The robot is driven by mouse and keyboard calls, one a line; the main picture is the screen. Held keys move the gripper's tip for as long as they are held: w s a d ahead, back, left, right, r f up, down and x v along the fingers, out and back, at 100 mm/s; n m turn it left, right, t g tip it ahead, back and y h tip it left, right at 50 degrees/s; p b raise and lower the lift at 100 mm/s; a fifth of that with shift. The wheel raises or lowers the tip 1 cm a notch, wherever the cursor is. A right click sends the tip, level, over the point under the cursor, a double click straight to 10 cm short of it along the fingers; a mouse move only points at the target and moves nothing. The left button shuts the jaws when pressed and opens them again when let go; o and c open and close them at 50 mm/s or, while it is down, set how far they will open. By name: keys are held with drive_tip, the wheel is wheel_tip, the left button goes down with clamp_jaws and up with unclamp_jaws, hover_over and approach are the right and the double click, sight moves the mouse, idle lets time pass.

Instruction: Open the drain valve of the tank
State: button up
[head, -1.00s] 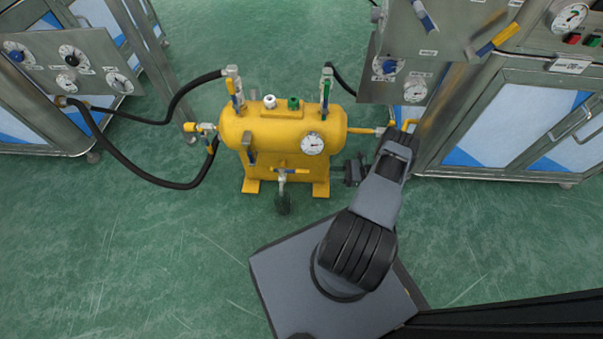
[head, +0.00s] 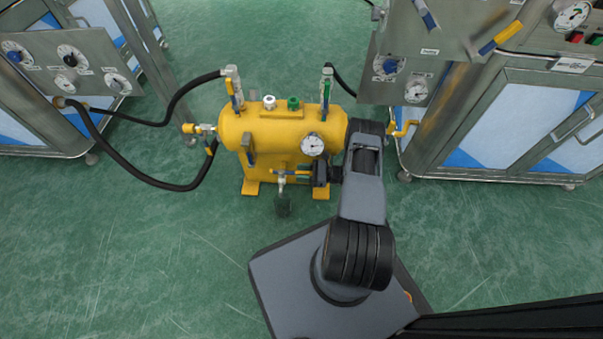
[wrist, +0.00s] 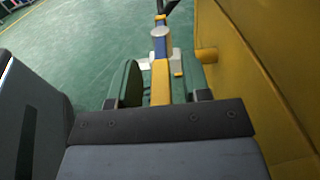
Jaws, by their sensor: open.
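The yellow tank (head: 265,135) stands on the floor in the head view; its side fills the right of the wrist view (wrist: 255,70). The drain valve (head: 281,179) is low on its front, with a yellow lever (head: 292,172) pointing right, toward my gripper. My gripper (head: 313,173) is at the lever's right end. In the wrist view the lever (wrist: 161,82) lies between the open fingers of my gripper (wrist: 160,68), with the blue and silver valve body (wrist: 160,42) beyond. Whether a finger touches the lever I cannot tell.
A round gauge (head: 312,144) sits on the tank just above my gripper. Black hoses (head: 150,180) run left to a panel cabinet (head: 65,65). Another cabinet (head: 500,120) stands close on the right. The floor (head: 150,260) in front is clear.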

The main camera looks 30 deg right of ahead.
drive_tip(key=shift+w+a, duration=0.1)
drive_tip(key=shift+a, duration=0.15)
drive_tip(key=shift+c, duration=0.2)
clamp_jaws()
idle(0.3)
